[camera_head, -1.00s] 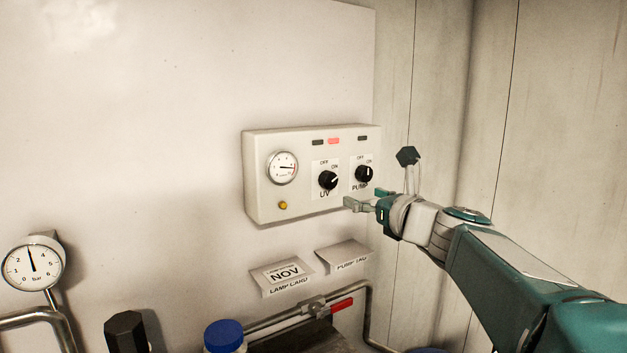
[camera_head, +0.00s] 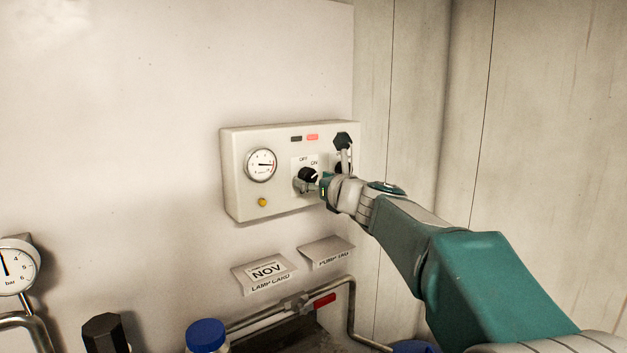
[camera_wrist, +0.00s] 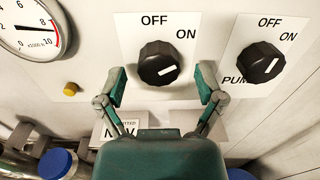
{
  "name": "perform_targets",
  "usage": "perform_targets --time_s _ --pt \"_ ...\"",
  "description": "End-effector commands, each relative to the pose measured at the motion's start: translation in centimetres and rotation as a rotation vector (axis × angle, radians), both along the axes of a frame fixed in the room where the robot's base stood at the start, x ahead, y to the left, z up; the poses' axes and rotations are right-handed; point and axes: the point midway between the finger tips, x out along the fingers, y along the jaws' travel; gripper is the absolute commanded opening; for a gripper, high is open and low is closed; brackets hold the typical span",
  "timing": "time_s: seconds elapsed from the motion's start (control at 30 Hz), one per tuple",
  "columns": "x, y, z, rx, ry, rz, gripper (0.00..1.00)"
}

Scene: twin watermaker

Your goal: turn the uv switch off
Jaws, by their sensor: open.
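The UV switch (camera_head: 308,174) is a black round knob on the white control box (camera_head: 240,190). My gripper (camera_head: 308,183) is at the knob in the head view. In the wrist view my gripper (camera_wrist: 161,82) is open, one finger on each side of the knob's lower part. I cannot tell whether the fingers touch it. The UV label is hidden.
The pump knob (camera_wrist: 260,62) is close on the right of the UV knob. A gauge (camera_head: 261,165) and a yellow button (camera_head: 262,202) are on the box's left. Below are two cards (camera_head: 264,272), pipes, a red valve handle (camera_head: 325,301) and a blue-capped bottle (camera_head: 206,336).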

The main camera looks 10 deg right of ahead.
Motion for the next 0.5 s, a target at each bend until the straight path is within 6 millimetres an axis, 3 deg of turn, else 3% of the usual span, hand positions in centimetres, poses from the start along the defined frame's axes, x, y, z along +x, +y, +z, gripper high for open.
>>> perform_targets --time_s 0.07,0.23,0.5 --pt "0.01 0.07 -0.02 0.000 0.000 0.000 0.82" --pt "0.00 0.06 -0.03 -0.001 0.001 0.000 0.07" --pt "0.00 0.08 -0.02 -0.007 -0.002 0.000 0.05"
